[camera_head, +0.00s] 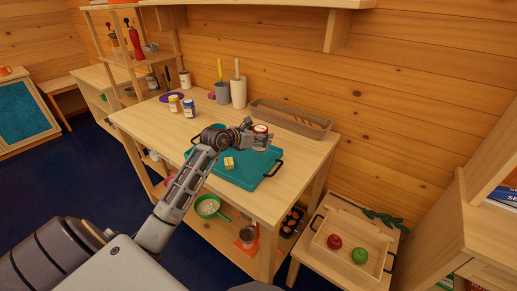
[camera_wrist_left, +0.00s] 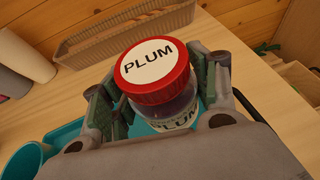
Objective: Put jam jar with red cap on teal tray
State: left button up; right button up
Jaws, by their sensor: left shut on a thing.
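The jam jar (camera_wrist_left: 160,80) has a red cap with a white "PLUM" label, and it also shows small in the head view (camera_head: 260,130). My left gripper (camera_head: 255,138) is shut on it, with a finger on each side of the jar in the left wrist view (camera_wrist_left: 162,92). The teal tray (camera_head: 255,174) with dark handles lies on the wooden table below the jar. The jar appears over the tray's far part; whether it touches the tray I cannot tell. My right gripper is not in view.
A yellow block (camera_head: 229,163) sits on the tray. A teal cup (camera_wrist_left: 20,158) shows in the left wrist view. A long brown basket (camera_head: 291,117) lies behind the tray. Two jars (camera_head: 189,108) stand at the left. A wooden crate (camera_head: 350,240) with fruit is at the right.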

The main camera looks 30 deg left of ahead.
pick_arm(q)
jog(key=shift+f, duration=0.45)
notch_tip(320, 180, down, 4)
jog(key=shift+r, duration=0.25)
jog(key=shift+f, duration=0.65)
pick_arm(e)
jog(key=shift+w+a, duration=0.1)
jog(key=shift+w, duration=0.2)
